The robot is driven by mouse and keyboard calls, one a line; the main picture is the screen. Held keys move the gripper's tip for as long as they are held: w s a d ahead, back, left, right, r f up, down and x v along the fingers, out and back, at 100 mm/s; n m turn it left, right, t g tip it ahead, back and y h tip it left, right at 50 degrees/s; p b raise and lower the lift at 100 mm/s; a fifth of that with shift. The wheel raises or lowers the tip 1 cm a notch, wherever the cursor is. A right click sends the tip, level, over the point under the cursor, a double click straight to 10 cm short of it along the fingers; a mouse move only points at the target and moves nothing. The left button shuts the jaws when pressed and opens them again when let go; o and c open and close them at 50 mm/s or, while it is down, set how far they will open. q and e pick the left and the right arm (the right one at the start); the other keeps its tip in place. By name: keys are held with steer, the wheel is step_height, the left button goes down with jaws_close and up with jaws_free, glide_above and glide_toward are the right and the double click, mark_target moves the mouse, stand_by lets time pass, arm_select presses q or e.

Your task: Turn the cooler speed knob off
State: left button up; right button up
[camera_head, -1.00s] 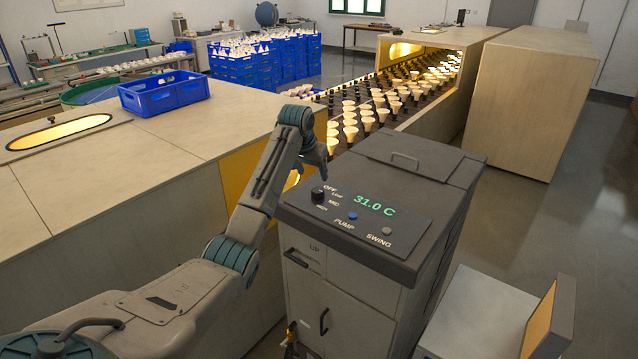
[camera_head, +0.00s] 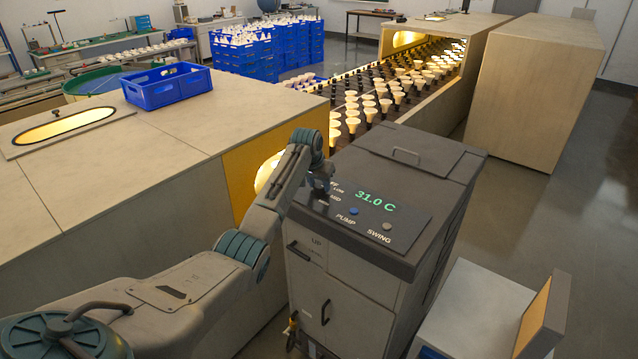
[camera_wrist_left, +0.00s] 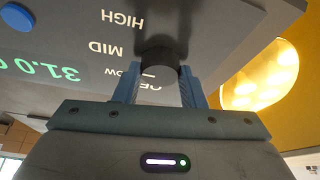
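The cooler (camera_head: 350,262) is a grey cabinet with a dark sloping panel. The panel shows a green 31.0 C readout (camera_head: 375,201), a blue PUMP button (camera_head: 353,211) and a grey SWING button (camera_head: 387,226). My left gripper (camera_head: 322,186) is at the panel's left end and hides the speed knob there. In the left wrist view, the dark round knob (camera_wrist_left: 159,64) sits between the two fingertips of my left gripper (camera_wrist_left: 158,88). Whether they press on it I cannot tell. HIGH, MID and LOW labels show beside it; OFF is partly covered. The knob's pointer is not visible. My right gripper is not in view.
A wooden bench (camera_head: 190,135) with a blue crate (camera_head: 168,86) stands left of the cooler. A glowing opening (camera_head: 266,172) is close behind my left arm. A conveyor of lit bulbs (camera_head: 375,103) runs behind. A pale box (camera_head: 475,310) stands at the lower right.

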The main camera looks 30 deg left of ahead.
arm_select(q)
steer(key=c, duration=0.3)
steer(key=shift+c, duration=0.4)
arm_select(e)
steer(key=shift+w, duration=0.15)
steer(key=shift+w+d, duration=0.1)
